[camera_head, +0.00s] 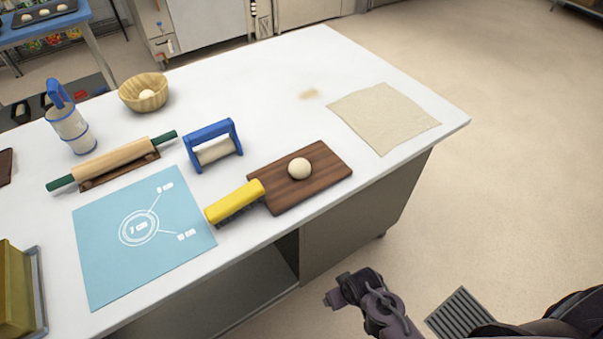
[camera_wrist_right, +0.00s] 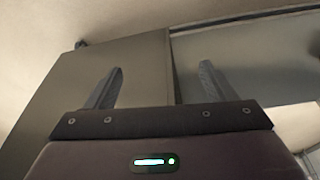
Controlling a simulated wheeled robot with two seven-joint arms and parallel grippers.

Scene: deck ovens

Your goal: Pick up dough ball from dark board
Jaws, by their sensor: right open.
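A pale round dough ball (camera_head: 299,168) sits on the dark brown wooden board (camera_head: 325,172) near the table's front edge. A yellow-handled brush (camera_head: 234,202) lies against the board's left end, partly over it. My right gripper (camera_wrist_right: 160,80) is open and empty in the right wrist view, its two fingers apart in front of the table's cabinet side. In the head view my right arm is at the lower right, off the table and well short of the board. My left gripper is not in view.
A blue mat (camera_head: 105,265), rolling pin (camera_head: 112,162), blue-framed roller (camera_head: 213,152), sifter (camera_head: 70,128) and wooden bowl (camera_head: 143,104) with another dough ball stand to the left. A beige cloth (camera_head: 383,118) lies at right. The white table (camera_head: 270,90) is clear behind the board.

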